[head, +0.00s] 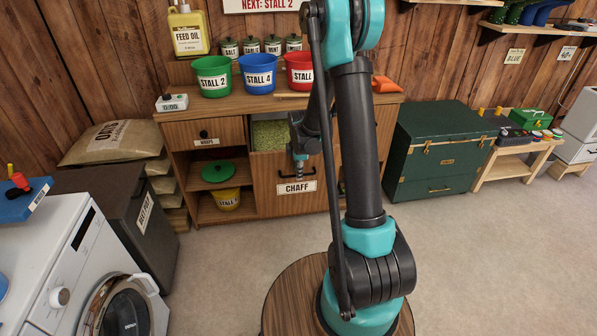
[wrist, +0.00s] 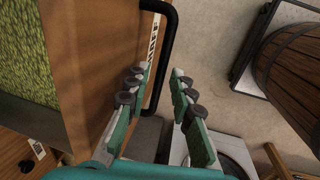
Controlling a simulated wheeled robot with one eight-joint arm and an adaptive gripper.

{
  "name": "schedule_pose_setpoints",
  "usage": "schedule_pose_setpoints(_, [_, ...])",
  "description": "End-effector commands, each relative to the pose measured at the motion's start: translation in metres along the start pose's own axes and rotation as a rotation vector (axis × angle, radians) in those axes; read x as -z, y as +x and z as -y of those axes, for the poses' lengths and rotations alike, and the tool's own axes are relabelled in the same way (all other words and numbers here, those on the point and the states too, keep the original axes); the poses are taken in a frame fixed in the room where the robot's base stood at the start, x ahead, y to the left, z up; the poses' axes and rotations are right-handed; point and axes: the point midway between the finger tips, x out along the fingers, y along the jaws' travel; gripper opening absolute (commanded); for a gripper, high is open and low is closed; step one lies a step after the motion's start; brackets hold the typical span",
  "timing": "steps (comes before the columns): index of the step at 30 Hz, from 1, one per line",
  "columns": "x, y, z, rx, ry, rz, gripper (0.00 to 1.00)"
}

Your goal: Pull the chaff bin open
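The chaff bin (head: 267,192) is a wooden front in the cabinet with a white CHAFF label (head: 296,187). Green chaff (head: 270,134) shows above its front edge and at the left of the wrist view (wrist: 28,60). A black bar handle (wrist: 168,45) stands out from the wooden front in the wrist view, beside the label. My gripper (wrist: 162,72) is open, with one finger on each side of the handle bar. A gap shows between the bar and the right finger; contact on the left is unclear. In the head view my arm hides part of the bin.
The cabinet top (head: 235,103) holds green, blue and red buckets. A green trunk (head: 435,150) stands to the right. A grey bin (head: 130,205) and a washing machine (head: 75,265) stand at the left. The floor (head: 225,270) before the cabinet is clear; a wooden barrel (wrist: 295,75) shows in the wrist view.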

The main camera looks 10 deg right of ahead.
Motion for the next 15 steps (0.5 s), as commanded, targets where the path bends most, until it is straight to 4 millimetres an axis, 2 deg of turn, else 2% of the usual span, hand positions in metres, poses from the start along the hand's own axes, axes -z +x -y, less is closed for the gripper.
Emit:
schedule_pose_setpoints(10, [0.0,-0.001,0.0,0.0,0.0,0.0,0.31])
schedule_pose_setpoints(15, [0.0,-0.013,-0.001,0.0,0.0,0.0,0.31])
